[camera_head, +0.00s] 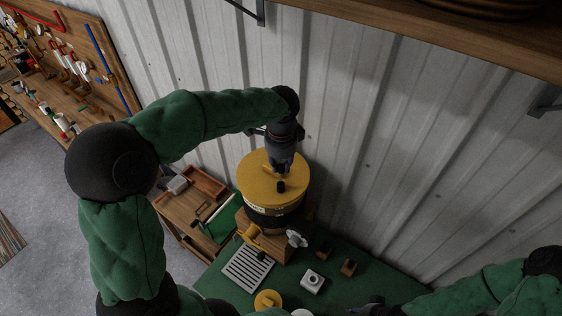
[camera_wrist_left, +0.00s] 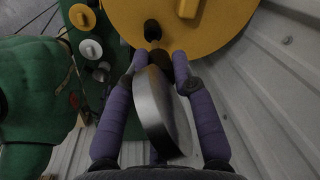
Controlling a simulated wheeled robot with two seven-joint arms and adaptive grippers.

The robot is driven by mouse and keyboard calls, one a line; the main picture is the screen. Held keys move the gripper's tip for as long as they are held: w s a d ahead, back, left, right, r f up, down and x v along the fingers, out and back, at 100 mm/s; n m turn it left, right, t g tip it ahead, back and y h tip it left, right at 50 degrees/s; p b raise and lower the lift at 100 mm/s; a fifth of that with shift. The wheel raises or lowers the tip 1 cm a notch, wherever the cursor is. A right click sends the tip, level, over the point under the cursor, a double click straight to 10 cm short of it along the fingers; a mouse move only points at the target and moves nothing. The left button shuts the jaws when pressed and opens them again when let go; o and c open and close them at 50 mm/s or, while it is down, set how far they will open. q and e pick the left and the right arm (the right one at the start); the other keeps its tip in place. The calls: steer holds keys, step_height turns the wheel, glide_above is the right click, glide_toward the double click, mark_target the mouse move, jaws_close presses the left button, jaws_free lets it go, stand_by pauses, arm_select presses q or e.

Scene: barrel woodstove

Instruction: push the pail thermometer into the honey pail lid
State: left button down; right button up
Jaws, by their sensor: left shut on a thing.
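The honey pail's yellow lid (camera_head: 262,190) sits on the dark pail (camera_head: 272,218) by the wall; it also fills the top of the left wrist view (camera_wrist_left: 225,32). A black plug-like piece stands on the lid (camera_head: 281,187), also seen near the fingertips in the wrist view. My left gripper (camera_wrist_left: 160,62) is shut on the pail thermometer (camera_wrist_left: 153,112), whose round silver dial shows edge-on between the fingers. Its lower end near the lid is dark and partly hidden; I cannot tell if it touches the lid. My right gripper (camera_head: 372,308) shows only in part at the bottom edge.
A slotted tray (camera_head: 248,267), a white knobbed box (camera_head: 312,281), small wooden blocks (camera_head: 348,267) and a yellow disc (camera_head: 267,300) lie on the green tabletop. A corrugated wall stands close behind; a wooden shelf (camera_head: 430,30) hangs above.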

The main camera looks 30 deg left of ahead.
mark_target(281, 172)
arm_select(q)
steer(key=shift+f, duration=0.45)
steer(key=shift+f+b, duration=1.75)
steer(key=shift+f, duration=0.45)
stand_by(1.5)
steer(key=c, duration=1)
jaws_free()
steer(key=shift+o, duration=0.2)
steer(key=shift+r, duration=0.1)
steer(key=shift+s+d+r+p, duration=0.2)
steer(key=shift+r+p, duration=0.9)
steer(key=shift+r, duration=0.4)
steer(key=shift+s+d+r+p, duration=0.1)
steer(key=shift+s+r+p, duration=0.05)
steer(key=shift+r+p, duration=1.1)
steer(key=shift+r, duration=0.15)
